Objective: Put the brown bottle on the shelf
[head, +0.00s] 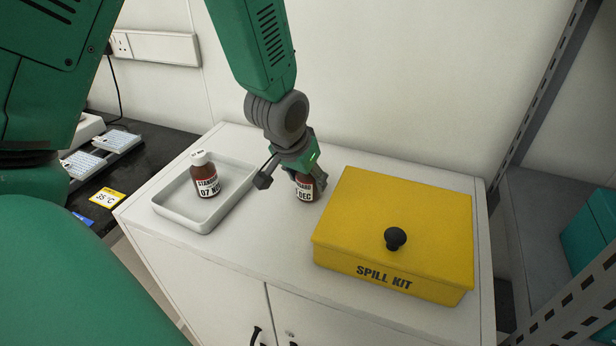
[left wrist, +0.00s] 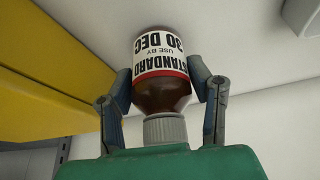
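A brown bottle with a white "30 DEC" label (head: 306,190) is between the fingers of my left gripper (head: 300,180), beside the yellow box. In the left wrist view the fingers are against both sides of this bottle (left wrist: 160,85), with its grey cap toward the palm. I cannot tell whether its base still touches the cabinet top. Another brown bottle (head: 206,178), with a white cap and a "07 NOV" label, stands upright in a white tray (head: 165,210). A grey shelf (head: 535,240) is at the right. My right gripper is not in view.
The yellow spill kit box (head: 400,215) with a black knob stands on the white cabinet (head: 255,255), right of the gripper. Metal uprights (head: 545,95) frame the shelf, which holds a teal box (head: 590,230). A dark bench (head: 110,170) is at the left.

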